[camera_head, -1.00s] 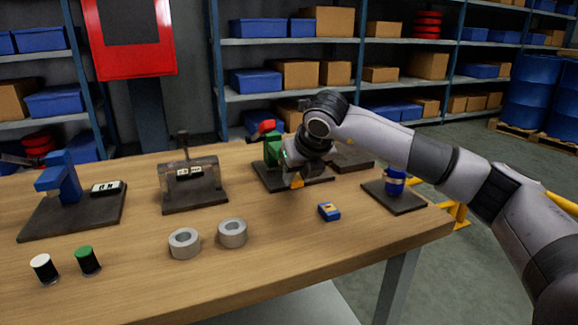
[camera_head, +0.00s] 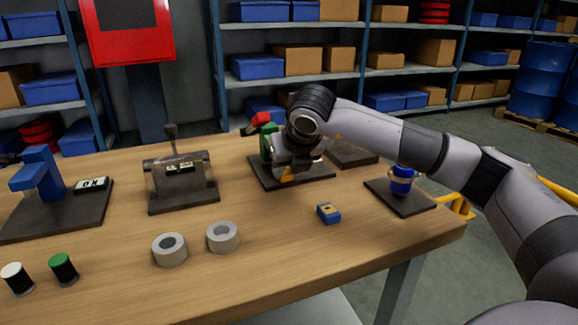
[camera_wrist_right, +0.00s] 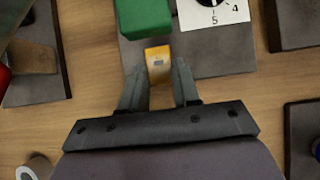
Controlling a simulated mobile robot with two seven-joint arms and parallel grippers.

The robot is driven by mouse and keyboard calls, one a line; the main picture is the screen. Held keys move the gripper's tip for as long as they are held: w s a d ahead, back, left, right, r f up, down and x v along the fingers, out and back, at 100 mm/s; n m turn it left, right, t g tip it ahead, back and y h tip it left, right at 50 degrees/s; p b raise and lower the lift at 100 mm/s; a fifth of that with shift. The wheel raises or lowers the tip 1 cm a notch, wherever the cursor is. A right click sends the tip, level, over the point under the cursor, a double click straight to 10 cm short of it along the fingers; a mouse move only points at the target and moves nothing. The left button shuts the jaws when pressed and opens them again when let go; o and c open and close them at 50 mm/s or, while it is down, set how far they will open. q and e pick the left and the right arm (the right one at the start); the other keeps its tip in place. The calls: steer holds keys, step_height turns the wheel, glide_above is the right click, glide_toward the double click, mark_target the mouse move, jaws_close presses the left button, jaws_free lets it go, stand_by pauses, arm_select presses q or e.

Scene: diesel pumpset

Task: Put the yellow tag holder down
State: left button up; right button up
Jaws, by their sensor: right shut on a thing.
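The yellow tag holder (camera_wrist_right: 158,65) is a small yellow-orange block between the two fingers of my right gripper (camera_wrist_right: 157,80). In the head view a bit of the yellow tag holder (camera_head: 287,178) shows below my right gripper (camera_head: 288,172), low over the dark base plate (camera_head: 262,178) of the green device (camera_head: 267,142). In the wrist view the block is close to the green body (camera_wrist_right: 145,16). I cannot tell whether it touches the plate. My left gripper is not clearly in view.
A small blue and yellow block (camera_head: 329,213) lies on the bare wood in front. A blue cylinder (camera_head: 401,180) stands on a plate to the right. Two grey rings (camera_head: 170,249) and a clear-cased device (camera_head: 181,180) are to the left. The table's front middle is clear.

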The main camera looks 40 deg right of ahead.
steer(key=shift+f, duration=0.1)
steer(key=o, duration=0.9)
steer(key=shift+r, duration=0.2)
steer(key=shift+s+a+r, duration=0.1)
steer(key=shift+s+r, duration=0.1)
steer(key=shift+r, duration=0.05)
steer(key=v, duration=1.1)
steer(key=shift+s+r, duration=0.1)
steer(key=shift+r, duration=0.05)
